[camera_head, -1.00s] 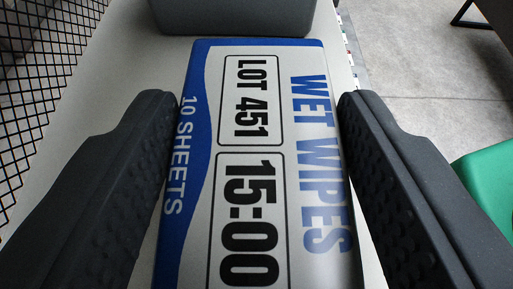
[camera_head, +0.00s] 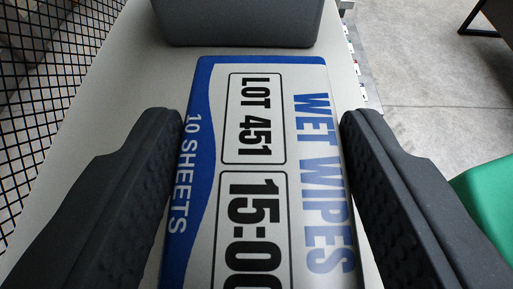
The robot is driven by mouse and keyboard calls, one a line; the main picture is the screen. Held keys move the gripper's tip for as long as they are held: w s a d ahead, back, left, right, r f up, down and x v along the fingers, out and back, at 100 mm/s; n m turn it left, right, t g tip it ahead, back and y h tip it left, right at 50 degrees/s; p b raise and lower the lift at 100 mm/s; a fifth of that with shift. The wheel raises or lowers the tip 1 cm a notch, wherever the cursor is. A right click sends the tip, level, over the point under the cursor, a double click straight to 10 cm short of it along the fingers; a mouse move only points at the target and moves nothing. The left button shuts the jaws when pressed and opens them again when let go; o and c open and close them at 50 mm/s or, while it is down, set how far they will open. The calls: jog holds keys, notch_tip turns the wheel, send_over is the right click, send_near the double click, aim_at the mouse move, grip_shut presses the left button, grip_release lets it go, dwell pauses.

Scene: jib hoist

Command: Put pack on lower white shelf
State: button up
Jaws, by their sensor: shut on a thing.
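The pack (camera_head: 312,170) is a white and blue flat pack of wet wipes, printed "LOT 451", "15:00" and "10 SHEETS". It lies between the two dark ridged fingers of my gripper (camera_head: 262,135), which are shut on its left and right sides. Its near end runs out of the bottom of the view. A pale, flat surface (camera_head: 120,95) shows beneath and beyond the pack. I cannot tell whether the pack touches that surface. I cannot tell whether this surface is the lower white shelf.
A grey box (camera_head: 238,22) stands on the pale surface just beyond the pack's far end. Black wire mesh (camera_head: 40,85) borders the left side. At the right are grey floor (camera_head: 425,75), a green object (camera_head: 487,200) and a dark leg or frame (camera_head: 482,18).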

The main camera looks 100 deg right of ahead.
jog(key=o, duration=1)
jog(key=shift+s+f, duration=0.2)
jog(key=shift+f, duration=0.6)
jog(key=shift+c, duration=0.2)
jog(key=shift+o, duration=0.5)
jog(key=shift+f, duration=0.15)
jog(key=shift+s, duration=0.1)
jog(key=shift+p, duration=0.3)
jog(key=shift+r+g+p, duration=0.3)
jog(key=shift+r+p, duration=0.15)
jog(key=shift+p, duration=0.2)
jog(key=shift+r, duration=0.1)
jog(key=shift+w+a+r, duration=0.1)
jog(key=shift+w+a, duration=0.2)
jog(key=shift+a, duration=0.05)
jog(key=v, duration=0.3)
jog(key=r+v, duration=0.1)
jog(key=v, duration=0.3)
jog(key=shift+r+b, duration=0.1)
jog(key=shift+b, duration=0.25)
jog(key=shift+d, duration=0.1)
